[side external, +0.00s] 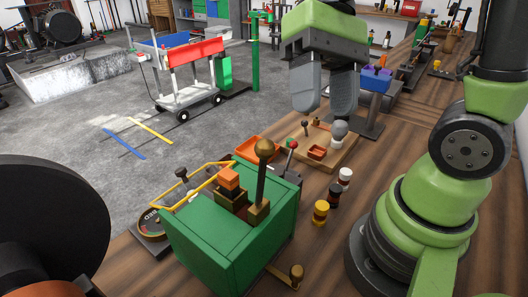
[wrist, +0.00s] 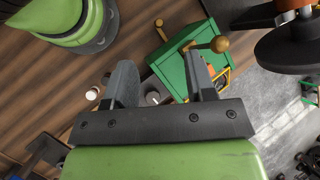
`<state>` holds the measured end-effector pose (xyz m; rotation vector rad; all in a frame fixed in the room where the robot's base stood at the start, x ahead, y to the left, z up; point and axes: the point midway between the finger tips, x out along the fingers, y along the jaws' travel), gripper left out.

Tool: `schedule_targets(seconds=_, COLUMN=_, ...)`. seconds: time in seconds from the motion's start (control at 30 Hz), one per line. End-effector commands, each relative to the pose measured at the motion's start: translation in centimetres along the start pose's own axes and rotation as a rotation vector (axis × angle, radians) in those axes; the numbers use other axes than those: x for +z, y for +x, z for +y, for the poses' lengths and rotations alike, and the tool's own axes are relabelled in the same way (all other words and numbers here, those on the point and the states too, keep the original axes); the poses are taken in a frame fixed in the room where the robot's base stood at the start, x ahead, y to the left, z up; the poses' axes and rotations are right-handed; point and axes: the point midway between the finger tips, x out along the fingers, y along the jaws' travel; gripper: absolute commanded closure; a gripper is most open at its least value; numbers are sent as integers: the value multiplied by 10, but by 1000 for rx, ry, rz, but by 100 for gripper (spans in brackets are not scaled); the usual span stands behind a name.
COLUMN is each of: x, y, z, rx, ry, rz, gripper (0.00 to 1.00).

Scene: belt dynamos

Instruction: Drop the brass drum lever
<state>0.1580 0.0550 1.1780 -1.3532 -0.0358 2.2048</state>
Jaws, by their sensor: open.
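The brass drum lever (side external: 262,172) stands nearly upright on top of the green box (side external: 225,252), with a round brass knob at its upper end. In the wrist view the lever's knob (wrist: 219,44) shows over the green box (wrist: 178,68), just beyond the right finger's tip. My gripper (side external: 326,102) is open, with two grey fingers apart and nothing between them. It hangs above and to the right of the lever in the side view, clear of it. It also shows in the wrist view (wrist: 158,66), partly covering the box.
Small spools (side external: 321,213) stand right of the box. A wooden board (side external: 340,155) with small parts lies below my gripper.

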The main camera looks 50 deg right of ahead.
Motion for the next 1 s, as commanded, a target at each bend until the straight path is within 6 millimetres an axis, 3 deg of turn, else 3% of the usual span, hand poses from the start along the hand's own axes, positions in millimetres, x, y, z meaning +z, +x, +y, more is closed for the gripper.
schedule_targets(seconds=0.1, x=-14, y=5, z=-9, rx=-65, ry=83, rz=-272, gripper=50)
schedule_targets(seconds=0.3, x=-43, y=10, z=-24, rx=-229, ry=220, rz=-648, gripper=50)
schedule_targets(seconds=0.57, x=-71, y=14, z=-33, rx=-375, ry=330, rz=-868, gripper=50)
schedule_targets(seconds=0.77, x=-63, y=23, z=-41, rx=-385, ry=337, rz=-888, gripper=50)
schedule_targets(seconds=1.0, x=-32, y=49, z=-61, rx=-381, ry=339, rz=-887, gripper=50)
